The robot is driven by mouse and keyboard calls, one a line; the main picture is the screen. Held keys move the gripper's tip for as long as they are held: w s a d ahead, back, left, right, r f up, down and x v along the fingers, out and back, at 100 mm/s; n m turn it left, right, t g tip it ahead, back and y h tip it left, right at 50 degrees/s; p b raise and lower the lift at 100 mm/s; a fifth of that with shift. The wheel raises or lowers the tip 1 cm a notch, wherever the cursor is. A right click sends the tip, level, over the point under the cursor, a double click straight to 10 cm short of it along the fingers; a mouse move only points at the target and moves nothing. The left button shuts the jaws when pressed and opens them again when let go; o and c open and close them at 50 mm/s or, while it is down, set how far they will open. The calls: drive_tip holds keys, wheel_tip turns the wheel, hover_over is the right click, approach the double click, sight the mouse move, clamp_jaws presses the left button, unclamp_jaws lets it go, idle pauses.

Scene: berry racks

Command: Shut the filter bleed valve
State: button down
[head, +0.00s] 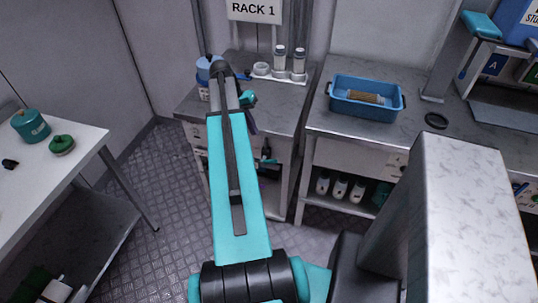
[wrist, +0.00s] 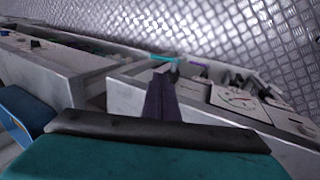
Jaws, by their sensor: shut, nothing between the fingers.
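My gripper (wrist: 162,72) shows in the wrist view as dark fingers pressed together, pointing away from the teal wrist body. They are empty. The fingertips are over a light grey cabinet front (wrist: 130,98), close to a thin teal bar (wrist: 168,58); I cannot tell whether they touch it. A round dial with red marks (wrist: 238,98) is on a pale panel to the right of the fingers. I cannot tell which part is the filter bleed valve. In the head view my arm reaches over the Rack 1 bench, and the fingers cannot be made out.
The rack 1 sign (head: 254,10) hangs above two clear-bodied cylinders (head: 299,63). A blue tub (head: 366,98) holding a brown cylinder stands on the right bench. A white table (head: 80,150) is at left, with a teal canister (head: 30,125). The floor between is clear.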

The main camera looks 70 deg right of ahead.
sight(270, 160)
drive_tip(key=shift+s+d, duration=0.2)
drive_tip(key=shift+s, duration=0.3)
drive_tip(key=shift+f, duration=0.15)
drive_tip(key=shift+p+x, duration=1.75)
drive_tip(key=shift+x, duration=5.15)
drive_tip(key=shift+s+a, duration=0.1)
